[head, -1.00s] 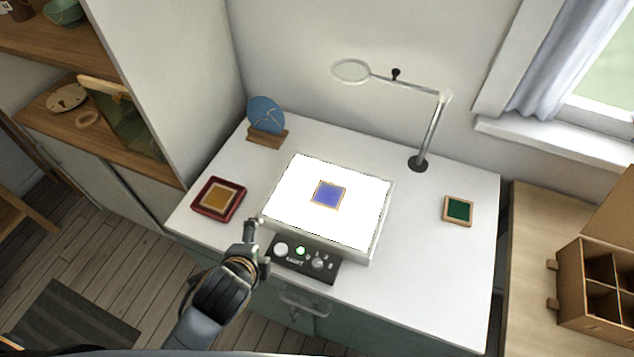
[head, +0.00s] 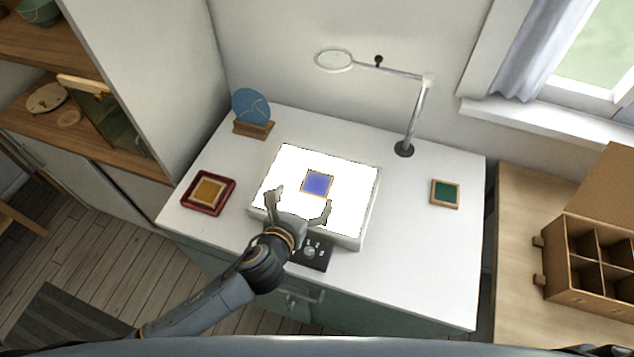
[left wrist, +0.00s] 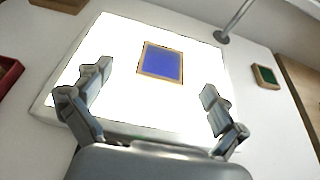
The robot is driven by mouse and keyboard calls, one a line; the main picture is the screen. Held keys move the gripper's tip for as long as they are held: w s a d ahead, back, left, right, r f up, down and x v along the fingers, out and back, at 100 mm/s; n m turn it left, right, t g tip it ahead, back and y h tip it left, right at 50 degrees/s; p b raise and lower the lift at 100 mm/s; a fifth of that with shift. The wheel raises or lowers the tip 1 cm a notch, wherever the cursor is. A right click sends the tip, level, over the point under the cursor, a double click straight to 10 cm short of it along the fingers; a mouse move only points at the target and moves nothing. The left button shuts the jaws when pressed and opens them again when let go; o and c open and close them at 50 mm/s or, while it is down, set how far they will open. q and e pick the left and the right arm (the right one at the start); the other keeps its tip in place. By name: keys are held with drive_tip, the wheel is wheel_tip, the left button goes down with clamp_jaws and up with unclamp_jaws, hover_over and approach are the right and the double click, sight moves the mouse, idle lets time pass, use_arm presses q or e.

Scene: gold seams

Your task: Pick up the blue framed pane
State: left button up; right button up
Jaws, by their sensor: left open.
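The blue framed pane (head: 317,183) lies flat on the bright white light panel (head: 358,205), near its middle. It has a thin wooden frame and also shows in the left wrist view (left wrist: 161,63), beyond and between my fingers. My left gripper (head: 299,203) is open and empty over the front part of the panel, with its fingers spread and pointing toward the pane. In the left wrist view the two fingertips (left wrist: 157,82) stand wide apart, short of the pane. My right gripper is not in view.
An amber pane (head: 208,192) on a red tray is left of the panel, a green framed pane (head: 445,194) right. A blue plate (head: 251,107) on a stand and a magnifier lamp (head: 404,148) stand behind. A divided box (head: 585,262) is far right.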

sight(319, 179)
use_arm(q)
drive_tip(key=shift+d+x, duration=0.15)
drive_tip(key=shift+x, duration=1.8)
drive_tip(key=shift+d+x, duration=0.2)
drive_tip(key=shift+x, duration=1.75)
drive_tip(key=shift+s+f, duration=0.15)
drive_tip(key=shift+s, duration=0.1)
drive_tip(key=c, duration=1.4)
drive_tip(key=shift+r, duration=0.35)
wheel_tip(319, 179, up, 2)
drive_tip(key=shift+r, duration=0.2)
drive_tip(key=s+r, duration=1)
drive_tip(key=s, duration=0.4)
drive_tip(key=shift+a, duration=0.4)
